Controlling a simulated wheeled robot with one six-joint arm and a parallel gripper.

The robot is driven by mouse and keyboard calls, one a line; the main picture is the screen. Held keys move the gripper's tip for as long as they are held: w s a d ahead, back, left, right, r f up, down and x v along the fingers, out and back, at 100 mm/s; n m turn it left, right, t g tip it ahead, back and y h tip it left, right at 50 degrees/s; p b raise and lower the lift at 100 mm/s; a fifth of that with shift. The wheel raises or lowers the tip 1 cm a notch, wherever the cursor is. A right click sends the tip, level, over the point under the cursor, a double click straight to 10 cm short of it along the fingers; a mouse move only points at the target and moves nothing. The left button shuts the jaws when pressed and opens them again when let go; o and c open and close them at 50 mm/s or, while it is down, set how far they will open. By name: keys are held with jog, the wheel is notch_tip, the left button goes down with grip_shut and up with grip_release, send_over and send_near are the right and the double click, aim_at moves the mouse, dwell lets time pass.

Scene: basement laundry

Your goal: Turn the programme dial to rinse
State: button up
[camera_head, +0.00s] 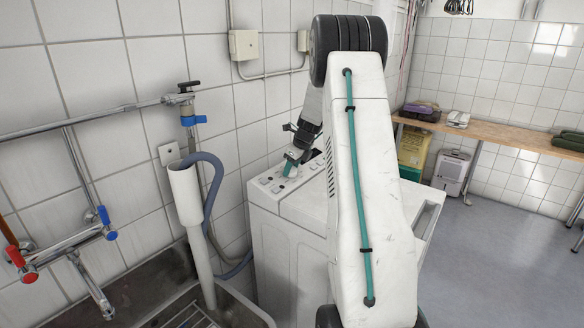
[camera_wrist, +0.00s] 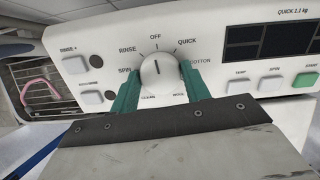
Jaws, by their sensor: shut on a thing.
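The programme dial (camera_wrist: 160,76) is a round white knob on the washing machine's white control panel (camera_wrist: 215,55). Its dark pointer line points up, about at OFF. RINSE is printed up and left of the dial, SPIN below that at the left, QUICK and COTTON at the right. My gripper (camera_wrist: 160,70) is shut on the dial, one teal finger on each side. In the head view my gripper (camera_head: 291,163) reaches down to the panel on top of the white washing machine (camera_head: 285,245); the dial is too small to make out there.
Push buttons (camera_wrist: 270,83) and a dark display (camera_wrist: 270,38) lie right of the dial, more buttons (camera_wrist: 75,65) left.

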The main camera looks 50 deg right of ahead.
jog(key=n, duration=0.6)
jog(key=shift+n+g+y, duration=0.3)
jog(key=shift+n, duration=0.1)
dwell(0.4)
jog(key=o, duration=1)
jog(key=shift+c, duration=0.2)
jog(key=shift+r, duration=0.1)
jog(key=v, duration=0.7)
jog(key=shift+s+r, duration=0.2)
jog(key=shift+r, duration=0.05)
